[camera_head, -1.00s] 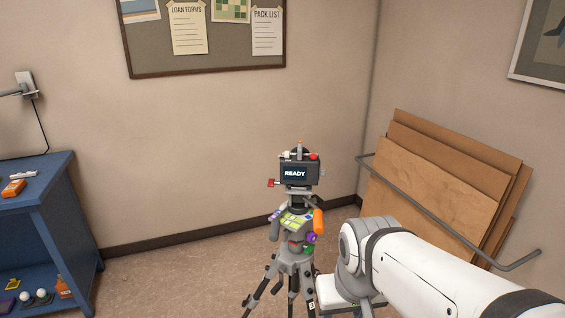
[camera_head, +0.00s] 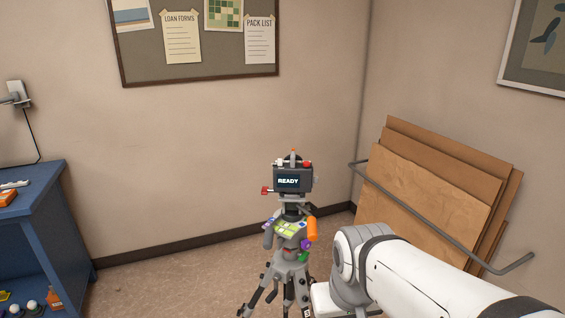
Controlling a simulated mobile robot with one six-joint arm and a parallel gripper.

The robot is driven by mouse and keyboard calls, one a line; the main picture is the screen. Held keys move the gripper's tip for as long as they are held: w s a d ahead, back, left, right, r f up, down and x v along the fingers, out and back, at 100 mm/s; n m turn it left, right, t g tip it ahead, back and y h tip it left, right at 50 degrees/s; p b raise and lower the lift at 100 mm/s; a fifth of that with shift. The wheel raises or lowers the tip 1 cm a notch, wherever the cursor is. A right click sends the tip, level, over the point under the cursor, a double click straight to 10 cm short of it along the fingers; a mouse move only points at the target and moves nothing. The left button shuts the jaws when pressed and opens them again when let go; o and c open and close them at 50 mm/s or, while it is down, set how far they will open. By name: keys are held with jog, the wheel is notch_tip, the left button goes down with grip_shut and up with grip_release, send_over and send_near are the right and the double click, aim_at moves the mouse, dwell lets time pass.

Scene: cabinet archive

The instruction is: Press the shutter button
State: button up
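A dark camera (camera_head: 293,181) stands on a grey tripod (camera_head: 291,270) near the room corner, its screen reading READY. On its top edge I see a red button (camera_head: 307,164) at the right and a white knob (camera_head: 279,162) at the left, with a small orange-tipped part between them. A red piece (camera_head: 266,190) sticks out at its left side. Which of these is the shutter button I cannot tell for certain. My white arm comes in from the lower right, with its front joint right of the tripod and below the camera. My gripper's fingers are not visible.
Below the camera, the tripod carries a panel with coloured pads (camera_head: 289,228) and an orange handle (camera_head: 312,229). Brown boards (camera_head: 425,190) lean on the right wall behind a grey rail (camera_head: 445,220). A blue cabinet (camera_head: 35,220) stands at left. Floor between cabinet and tripod is clear.

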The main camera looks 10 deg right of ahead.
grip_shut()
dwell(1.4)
